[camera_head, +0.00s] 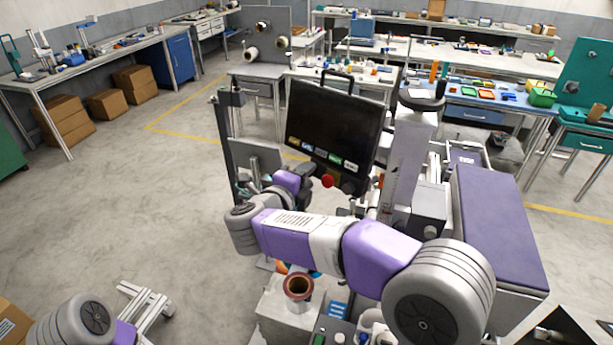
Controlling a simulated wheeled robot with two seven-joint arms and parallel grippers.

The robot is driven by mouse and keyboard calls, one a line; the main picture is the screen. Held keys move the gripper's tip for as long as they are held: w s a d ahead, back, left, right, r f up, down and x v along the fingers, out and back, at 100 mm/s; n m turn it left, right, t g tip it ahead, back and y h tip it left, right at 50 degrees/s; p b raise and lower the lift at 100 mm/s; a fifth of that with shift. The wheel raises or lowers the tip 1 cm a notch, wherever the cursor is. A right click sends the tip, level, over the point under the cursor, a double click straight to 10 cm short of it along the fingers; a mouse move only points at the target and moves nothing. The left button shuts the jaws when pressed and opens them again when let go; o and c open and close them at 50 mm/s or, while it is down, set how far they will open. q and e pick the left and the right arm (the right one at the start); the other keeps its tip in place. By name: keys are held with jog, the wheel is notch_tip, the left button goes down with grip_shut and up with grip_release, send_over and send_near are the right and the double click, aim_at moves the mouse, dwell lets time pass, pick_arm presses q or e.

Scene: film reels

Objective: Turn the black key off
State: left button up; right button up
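A black control screen (333,125) with a row of coloured labels along its lower edge stands upright in the middle of the head view. A red round button (327,181) sits just below the screen. Small dark parts are to the right of the button, but I cannot make out the black key among them. My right arm reaches across from the lower right. My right gripper (300,186) is just left of the red button, below the screen; its fingers are small and partly hidden by the wrist. My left arm is low at the far left, its gripper unclear.
A purple-topped machine block (497,225) stands at the right. A copper-coloured reel (298,285) is below my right arm. Cardboard boxes (62,120) sit under the left bench. The floor (130,205) at the left is clear.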

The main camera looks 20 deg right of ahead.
jog(key=v, duration=0.7)
dwell(0.3)
